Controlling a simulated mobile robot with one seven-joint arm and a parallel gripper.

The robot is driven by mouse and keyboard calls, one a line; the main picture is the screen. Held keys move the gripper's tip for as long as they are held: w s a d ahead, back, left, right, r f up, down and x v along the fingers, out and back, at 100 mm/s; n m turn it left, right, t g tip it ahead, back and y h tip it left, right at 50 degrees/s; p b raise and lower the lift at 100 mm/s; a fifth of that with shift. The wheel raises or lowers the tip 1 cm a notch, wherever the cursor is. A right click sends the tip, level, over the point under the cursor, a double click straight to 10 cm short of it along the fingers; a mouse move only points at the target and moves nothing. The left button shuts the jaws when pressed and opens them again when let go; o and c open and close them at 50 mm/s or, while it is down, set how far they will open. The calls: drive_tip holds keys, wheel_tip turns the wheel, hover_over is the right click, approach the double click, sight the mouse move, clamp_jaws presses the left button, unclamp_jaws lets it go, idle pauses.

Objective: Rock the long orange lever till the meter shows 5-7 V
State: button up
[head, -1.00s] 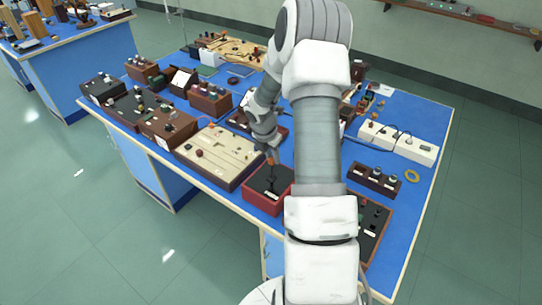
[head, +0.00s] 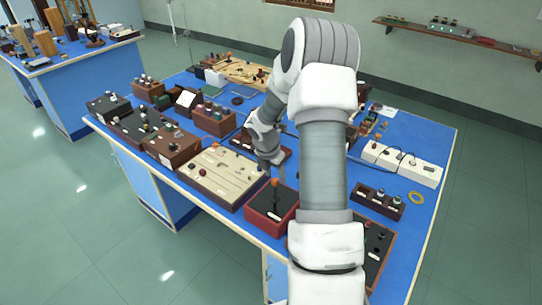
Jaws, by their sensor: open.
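A red box (head: 261,223) with a black top stands at the front edge of the blue bench. An upright lever with an orange end (head: 275,182) rises from its black top. My gripper (head: 272,170) is small in the head view and open, just above and beside this orange end. I cannot tell whether they touch, or whether the lever is between the fingers. Another orange-topped knob (head: 215,145) stands on the cream board to the left. No meter reading can be made out.
The cream board (head: 238,170) sits close left of the red box. Dark boxes with terminals (head: 376,202) and a white socket strip (head: 402,160) lie to the right. My arm hides part of the bench middle. Bare blue bench shows near the right edge.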

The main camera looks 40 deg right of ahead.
drive_tip(key=v, duration=1.6)
drive_tip(key=shift+f, duration=0.1)
